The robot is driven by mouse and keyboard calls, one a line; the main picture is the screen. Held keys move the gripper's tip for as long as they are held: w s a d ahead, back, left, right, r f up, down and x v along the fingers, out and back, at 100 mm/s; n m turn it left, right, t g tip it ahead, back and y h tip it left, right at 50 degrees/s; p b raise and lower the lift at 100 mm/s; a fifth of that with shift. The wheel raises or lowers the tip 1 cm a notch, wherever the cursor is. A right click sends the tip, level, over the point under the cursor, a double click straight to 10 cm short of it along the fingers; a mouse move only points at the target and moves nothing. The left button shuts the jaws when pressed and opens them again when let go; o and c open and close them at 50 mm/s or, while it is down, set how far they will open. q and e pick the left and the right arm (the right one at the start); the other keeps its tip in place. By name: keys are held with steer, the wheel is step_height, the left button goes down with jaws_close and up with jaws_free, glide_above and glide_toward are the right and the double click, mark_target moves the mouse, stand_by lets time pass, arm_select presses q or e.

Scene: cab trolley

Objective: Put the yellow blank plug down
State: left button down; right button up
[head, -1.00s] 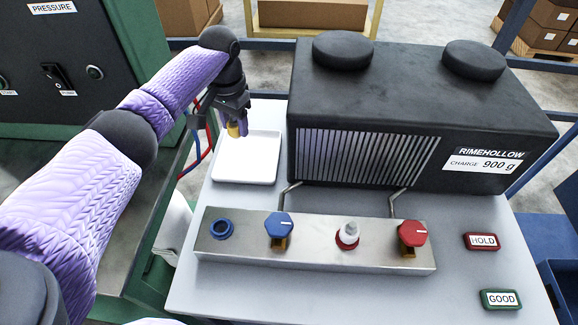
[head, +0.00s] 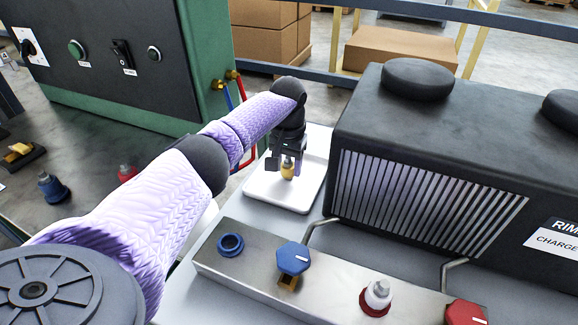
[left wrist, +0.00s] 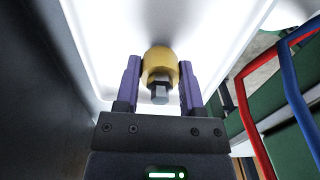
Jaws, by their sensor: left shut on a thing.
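The yellow blank plug (head: 287,170) is a small yellow round piece with a grey hex end. It also shows in the left wrist view (left wrist: 160,65). My left gripper (head: 287,166) is shut on it, with one purple finger on each side in the left wrist view (left wrist: 160,85). The white tray (head: 275,196) lies directly under the plug. I cannot tell whether the plug touches the tray floor. My right gripper is not in view.
A metal manifold with a blue ring port (head: 230,244), a blue knob (head: 293,258) and a red knob (head: 465,312) stands in front. The black finned unit (head: 430,150) is right of the tray. Red and blue hoses (left wrist: 245,110) run close by my left gripper.

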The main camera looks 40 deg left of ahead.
mark_target(288, 158)
arm_select(q)
steer(key=shift+f, duration=0.1)
steer(key=shift+c, duration=1.2)
jaws_free()
steer(key=shift+o, duration=0.2)
steer(key=shift+r, duration=0.2)
step_height(288, 158, up, 12)
steer(key=p, duration=0.5)
steer(key=shift+f, duration=0.2)
steer(key=shift+r, duration=0.1)
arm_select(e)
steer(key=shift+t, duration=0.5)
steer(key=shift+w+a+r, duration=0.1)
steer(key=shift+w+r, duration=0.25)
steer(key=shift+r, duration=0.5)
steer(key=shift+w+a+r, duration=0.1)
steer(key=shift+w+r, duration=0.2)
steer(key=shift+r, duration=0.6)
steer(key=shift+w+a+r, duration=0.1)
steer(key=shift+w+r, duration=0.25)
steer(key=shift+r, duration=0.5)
